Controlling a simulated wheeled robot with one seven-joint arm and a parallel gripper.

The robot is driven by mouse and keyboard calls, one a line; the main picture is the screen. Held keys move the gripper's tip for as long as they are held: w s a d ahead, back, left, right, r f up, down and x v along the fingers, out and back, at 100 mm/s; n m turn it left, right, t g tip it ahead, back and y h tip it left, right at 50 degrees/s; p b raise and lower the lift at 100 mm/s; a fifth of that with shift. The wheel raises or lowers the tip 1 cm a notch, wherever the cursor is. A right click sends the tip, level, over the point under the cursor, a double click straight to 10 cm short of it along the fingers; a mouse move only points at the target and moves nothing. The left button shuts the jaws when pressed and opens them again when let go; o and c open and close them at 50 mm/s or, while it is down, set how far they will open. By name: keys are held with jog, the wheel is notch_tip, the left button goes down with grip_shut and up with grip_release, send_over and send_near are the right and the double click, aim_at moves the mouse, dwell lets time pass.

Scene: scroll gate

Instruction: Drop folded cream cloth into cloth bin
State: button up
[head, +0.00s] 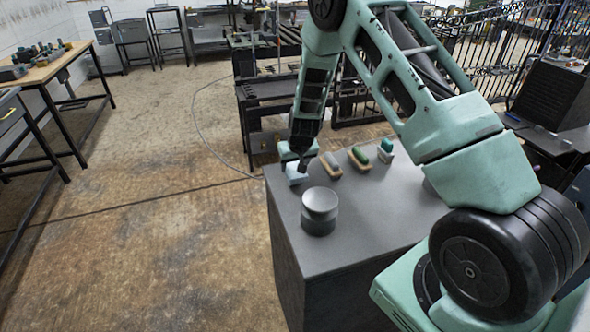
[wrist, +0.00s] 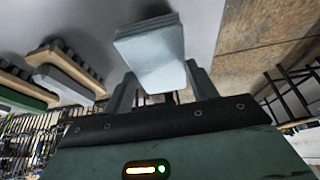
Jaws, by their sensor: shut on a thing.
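My gripper (head: 297,165) is at the far left corner of the dark grey cabinet top (head: 375,215). It is shut on a pale blue-grey folded cloth (head: 297,177). In the wrist view the layered cloth (wrist: 155,52) sticks out beyond the fingers (wrist: 160,90), which are on either side of it. I cannot tell whether the cloth touches the cabinet top. No cream cloth shows clearly. A dark grey round container (head: 320,212) stands in front of my gripper, slightly right. I cannot tell whether it is the cloth bin; its inside is not clear.
Two brush-like wooden pieces (head: 331,166) (head: 359,158) and a green-and-white item (head: 386,150) lie right of my gripper. The cabinet's front right top looks clear. A workbench (head: 45,68) stands far left, and a black metal fence (head: 500,50) runs behind.

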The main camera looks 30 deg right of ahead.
aim_at(295, 169)
jog(key=shift+s+f+p, duration=0.15)
jog(key=shift+f+p, duration=0.15)
jog(key=shift+f, duration=1.1)
jog(key=o, duration=0.9)
jog(key=shift+f, duration=0.1)
jog(key=shift+o, duration=0.2)
jog(key=shift+f, duration=0.1)
